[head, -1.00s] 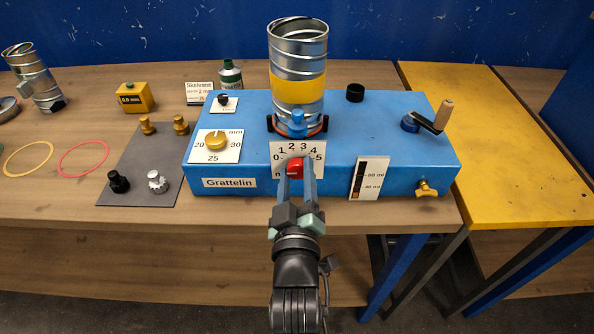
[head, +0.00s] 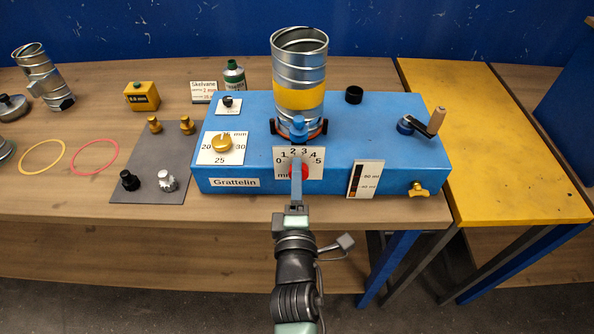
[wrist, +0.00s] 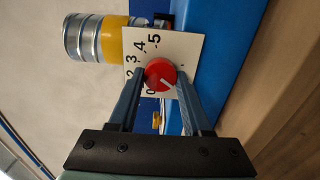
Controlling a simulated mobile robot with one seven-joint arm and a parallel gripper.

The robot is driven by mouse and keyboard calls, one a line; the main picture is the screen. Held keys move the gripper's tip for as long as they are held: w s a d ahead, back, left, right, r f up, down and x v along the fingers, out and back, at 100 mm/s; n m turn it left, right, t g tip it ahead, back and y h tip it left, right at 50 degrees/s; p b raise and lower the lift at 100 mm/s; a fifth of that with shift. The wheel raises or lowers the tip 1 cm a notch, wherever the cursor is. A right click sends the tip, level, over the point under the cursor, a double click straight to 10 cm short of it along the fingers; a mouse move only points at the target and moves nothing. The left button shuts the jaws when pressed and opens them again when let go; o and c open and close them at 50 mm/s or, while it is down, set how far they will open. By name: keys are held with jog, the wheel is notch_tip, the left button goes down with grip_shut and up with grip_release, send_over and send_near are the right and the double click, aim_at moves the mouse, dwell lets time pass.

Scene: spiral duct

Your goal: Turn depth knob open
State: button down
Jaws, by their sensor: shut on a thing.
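The red round depth knob (head: 305,172) sits on a white scale plate (head: 316,151) marked 0 to 5 on the front of the blue Grattelin box (head: 400,150). My gripper (head: 297,166) reaches it from the front, its fingers edge-on and covering the knob's left part in the head view. In the wrist view the two fingers of my gripper (wrist: 160,88) are at either side of the red knob (wrist: 159,72) and shut on it. A white line shows on the knob's face, pointing toward the lower right of that view. Finger contact is partly hidden.
A metal duct with a yellow band (head: 300,97) stands on the box. A gold dial (head: 222,144) is to the left, a crank (head: 425,123) and gold valve (head: 418,190) to the right. A level gauge (head: 364,180) is close right of the knob. The yellow table (head: 490,140) is clear.

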jog(key=shift+f+n+p, duration=0.15)
jog(key=shift+n+p, duration=0.5)
jog(key=shift+n, duration=3.25)
jog(key=shift+c, duration=1.7)
grip_release()
jog(key=s+b, duration=0.3)
jog(key=s, duration=1)
jog(key=shift+b, duration=0.4)
